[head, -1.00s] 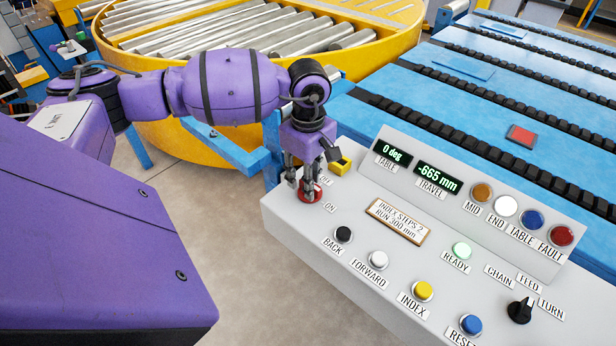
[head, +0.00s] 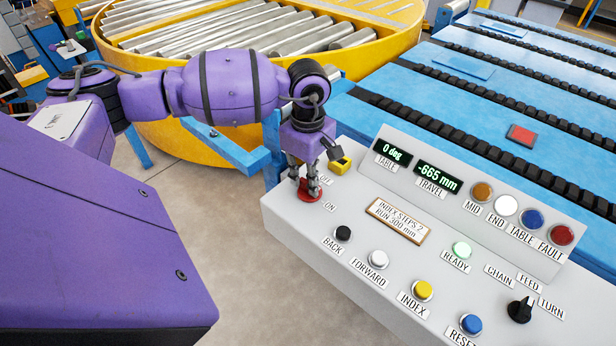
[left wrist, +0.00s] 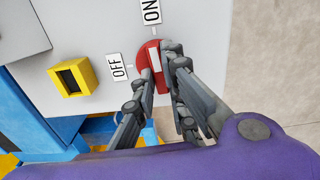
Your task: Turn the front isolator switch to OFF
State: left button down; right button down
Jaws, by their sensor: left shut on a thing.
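The isolator switch (head: 309,196) is a round red knob near the left end of the grey control panel, beside its OFF and ON labels. In the left wrist view it shows as a red disc (left wrist: 143,58) with a pale bar across it, between the OFF label (left wrist: 117,67) and the ON label (left wrist: 151,11). The bar points roughly towards ON. My left gripper (head: 308,187) is down at the switch, shut on its handle, with one finger on each side. The fingers hide part of the knob. My right gripper is in no view.
The grey panel (head: 290,230) also carries a yellow square part (head: 341,166) close to my gripper, several push buttons and a black selector (head: 520,310). Displays read 0 deg and -665 mm. Behind stand a yellow roller turntable (head: 180,125) and a blue conveyor (head: 480,110).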

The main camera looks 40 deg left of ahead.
pick_arm(q)
jog(key=n, duration=0.4)
jog(key=shift+s, duration=0.1)
jog(key=n, duration=0.4)
jog(key=shift+s+n, duration=0.1)
jog(key=shift+n, duration=0.2)
jog(key=n, duration=0.5)
jog(key=shift+d, duration=0.15)
jog(key=shift+d+n, duration=0.1)
jog(key=shift+n, duration=1.8)
jog(key=c, duration=1.8)
grip_release()
jog(key=shift+s, duration=0.1)
jog(key=shift+r, duration=0.1)
